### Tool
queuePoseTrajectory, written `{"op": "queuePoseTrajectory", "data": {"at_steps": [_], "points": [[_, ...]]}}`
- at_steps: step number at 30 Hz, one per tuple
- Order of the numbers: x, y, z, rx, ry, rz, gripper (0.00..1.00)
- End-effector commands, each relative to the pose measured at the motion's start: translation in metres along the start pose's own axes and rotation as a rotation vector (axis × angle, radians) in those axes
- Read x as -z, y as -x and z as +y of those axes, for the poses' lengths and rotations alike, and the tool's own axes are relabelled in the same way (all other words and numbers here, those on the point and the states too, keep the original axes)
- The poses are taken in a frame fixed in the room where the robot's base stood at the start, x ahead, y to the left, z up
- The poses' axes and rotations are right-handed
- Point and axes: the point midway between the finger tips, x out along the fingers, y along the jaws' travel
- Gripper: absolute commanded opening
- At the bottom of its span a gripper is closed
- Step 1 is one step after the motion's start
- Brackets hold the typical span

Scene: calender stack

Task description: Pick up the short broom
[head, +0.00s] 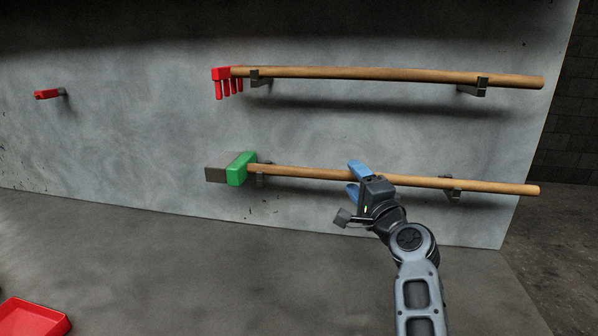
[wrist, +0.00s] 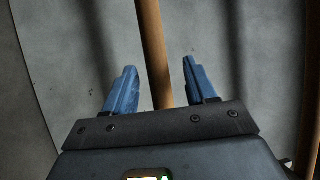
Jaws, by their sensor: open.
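The broom (head: 400,181) has a green and grey head (head: 240,168) and a wooden handle. It lies nearly level on two dark brackets on the grey wall. My gripper (head: 354,178) is at the middle of the handle, between the brackets. Its blue fingers are open, one above and one below the handle in the head view. In the wrist view the handle (wrist: 153,50) runs between the two spread fingers of my gripper (wrist: 158,68), with a gap visible on both sides. Whether the handle lies fully at fingertip depth is hard to tell.
A red-headed rake (head: 390,75) hangs on brackets (head: 472,90) above the broom. A small red peg-like item (head: 47,94) sticks out from the wall at left. A red tray (head: 32,318) lies at lower left. The wall between the two tools is clear.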

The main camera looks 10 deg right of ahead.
Motion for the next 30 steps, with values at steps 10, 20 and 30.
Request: {"op": "queuePoseTrajectory", "data": {"at_steps": [10,20,30], "points": [[0.004,-0.039,0.002,0.001,0.000,0.002,0.56],[0.003,-0.039,0.003,0.000,0.001,0.001,0.47],[0.003,-0.039,0.003,0.000,0.001,0.000,0.15]]}}
